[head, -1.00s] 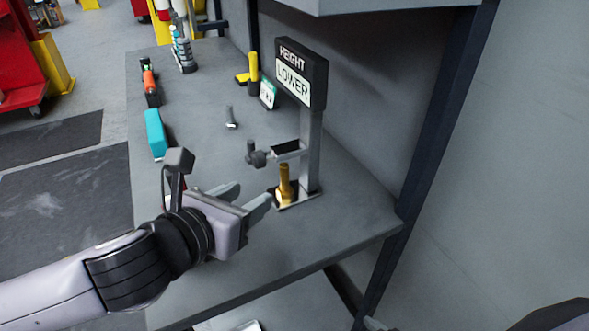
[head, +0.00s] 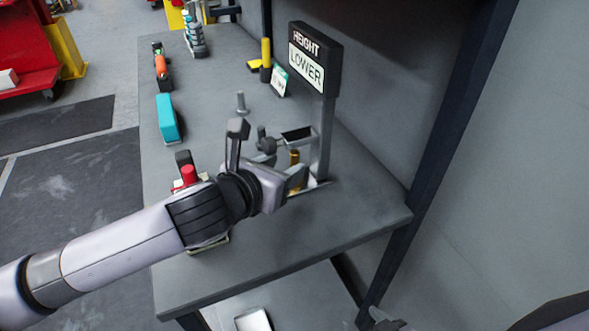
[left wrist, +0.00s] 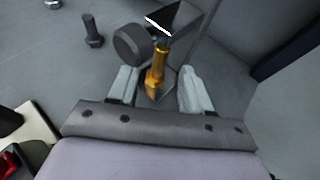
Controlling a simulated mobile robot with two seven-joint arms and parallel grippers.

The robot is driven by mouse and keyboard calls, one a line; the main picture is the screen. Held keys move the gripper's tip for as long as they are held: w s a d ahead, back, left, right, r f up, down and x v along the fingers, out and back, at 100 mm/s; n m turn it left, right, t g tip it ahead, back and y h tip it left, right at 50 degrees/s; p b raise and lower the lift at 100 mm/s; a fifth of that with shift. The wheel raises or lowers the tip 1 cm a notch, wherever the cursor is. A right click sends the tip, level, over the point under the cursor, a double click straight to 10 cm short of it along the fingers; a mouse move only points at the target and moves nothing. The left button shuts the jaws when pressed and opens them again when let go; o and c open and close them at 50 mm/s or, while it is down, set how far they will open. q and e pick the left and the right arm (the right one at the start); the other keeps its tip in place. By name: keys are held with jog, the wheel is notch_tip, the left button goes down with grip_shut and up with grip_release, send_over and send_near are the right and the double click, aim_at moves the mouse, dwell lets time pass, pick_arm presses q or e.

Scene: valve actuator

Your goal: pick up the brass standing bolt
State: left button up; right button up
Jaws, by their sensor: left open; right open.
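The brass standing bolt (left wrist: 156,72) stands between the two open fingers of my left gripper (left wrist: 156,90) in the left wrist view. Gaps show between the bolt and both fingers. In the head view the bolt (head: 295,158) is mostly hidden behind my left gripper (head: 300,178); only its upper part shows. It stands at the foot of the height gauge (head: 314,62), whose sign reads "HEIGHT LOWER". A small part of my right arm shows at the lower right edge of the head view; its fingertips cannot be made out.
The gauge's arm with a dark knob (left wrist: 133,44) sits close by the bolt. A grey bolt (head: 241,103) stands further back on the workbench (head: 330,235). A teal box (head: 167,118) and a red-topped item (head: 188,175) are at the left. The bench's front is clear.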

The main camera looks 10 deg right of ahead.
aim_at(292, 162)
pick_arm(q)
jog(key=shift+x, duration=2.05)
grip_shut()
jog(key=shift+a, duration=0.1)
